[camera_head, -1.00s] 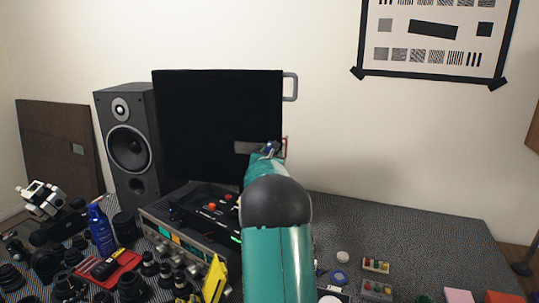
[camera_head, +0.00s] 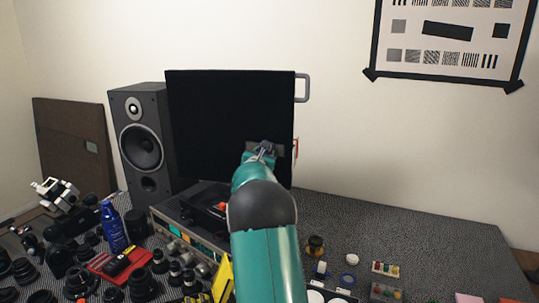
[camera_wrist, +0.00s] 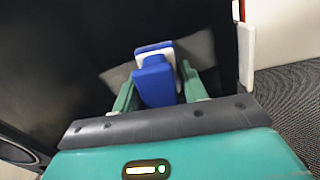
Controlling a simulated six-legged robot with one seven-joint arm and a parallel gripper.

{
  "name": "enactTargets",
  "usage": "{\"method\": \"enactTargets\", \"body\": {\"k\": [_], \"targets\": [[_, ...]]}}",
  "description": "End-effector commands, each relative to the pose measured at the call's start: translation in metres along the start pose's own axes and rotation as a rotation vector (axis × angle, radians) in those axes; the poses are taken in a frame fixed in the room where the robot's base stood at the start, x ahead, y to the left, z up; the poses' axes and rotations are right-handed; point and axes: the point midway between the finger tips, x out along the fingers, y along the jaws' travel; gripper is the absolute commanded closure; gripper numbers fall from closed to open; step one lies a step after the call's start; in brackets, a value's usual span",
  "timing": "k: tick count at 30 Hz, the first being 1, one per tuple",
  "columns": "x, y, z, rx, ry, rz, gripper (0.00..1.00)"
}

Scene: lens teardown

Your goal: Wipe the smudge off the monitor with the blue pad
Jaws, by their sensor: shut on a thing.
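The black monitor (camera_head: 215,125) stands upright against the wall. A grey smudge (camera_head: 279,149) is on its lower right part. It shows on both sides of the pad in the wrist view (camera_wrist: 196,48). My gripper (camera_head: 264,152) is in front of the smudge. In the wrist view my gripper (camera_wrist: 158,88) is shut on the blue pad (camera_wrist: 155,80), which has a white layer and faces the screen over the smudge. Whether the pad touches the screen I cannot tell. My arm hides part of the monitor's lower edge.
A dark speaker (camera_head: 141,140) stands left of the monitor. An electronics unit (camera_head: 182,236) sits below it, with a blue bottle (camera_head: 113,228) and several lenses to the left. A grey handle (camera_head: 303,88) sticks out at the monitor's upper right. The table's right side (camera_head: 430,240) is mostly clear.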

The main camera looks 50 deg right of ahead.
Motion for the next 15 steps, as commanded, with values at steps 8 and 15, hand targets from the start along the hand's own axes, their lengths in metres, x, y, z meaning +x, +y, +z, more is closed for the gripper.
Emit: {"method": "enactTargets", "body": {"k": [8,15], "targets": [[0.0,0.012,-0.002,0.0,0.0,0.003,0.75],[-0.001,0.032,-0.006,0.0,0.0,0.004,0.75]]}}
